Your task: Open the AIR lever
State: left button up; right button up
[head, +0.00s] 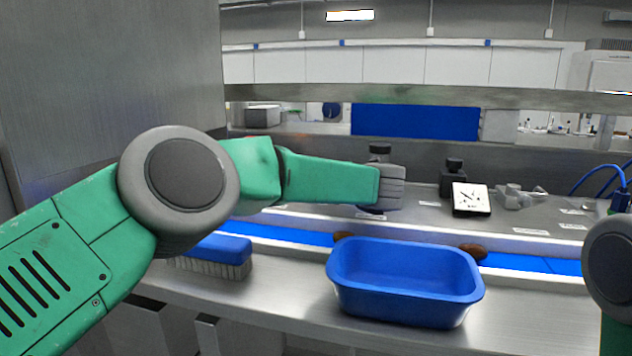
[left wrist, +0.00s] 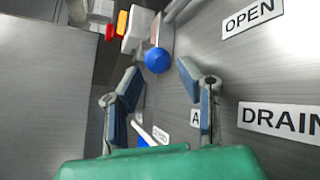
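My left gripper (head: 390,188) is over the steel panel behind the blue belt. In the left wrist view its two fingers (left wrist: 160,76) are apart with nothing between the pads. A round blue knob (left wrist: 158,60) shows just beyond the fingertips. A white rod (left wrist: 150,132) lies lower between the fingers. A label starting with "A" (left wrist: 195,118) is partly hidden by the right-hand finger. I cannot tell which part is the AIR lever. "OPEN" (left wrist: 252,16) and "DRAIN" (left wrist: 281,121) labels are to the right. My right gripper is out of view.
A blue tub (head: 405,302) stands in front of the blue belt (head: 530,263), with brown dates (head: 472,251) behind it. A blue brush (head: 217,251) lies left. A white dial (head: 470,199) and a metal valve fitting (head: 518,197) stand to the right on the panel.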

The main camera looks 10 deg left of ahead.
pick_arm(q)
jog(key=v, duration=0.8)
jog(key=shift+d+f, duration=0.15)
jog(key=shift+d, duration=0.4)
jog(key=shift+a, duration=0.1)
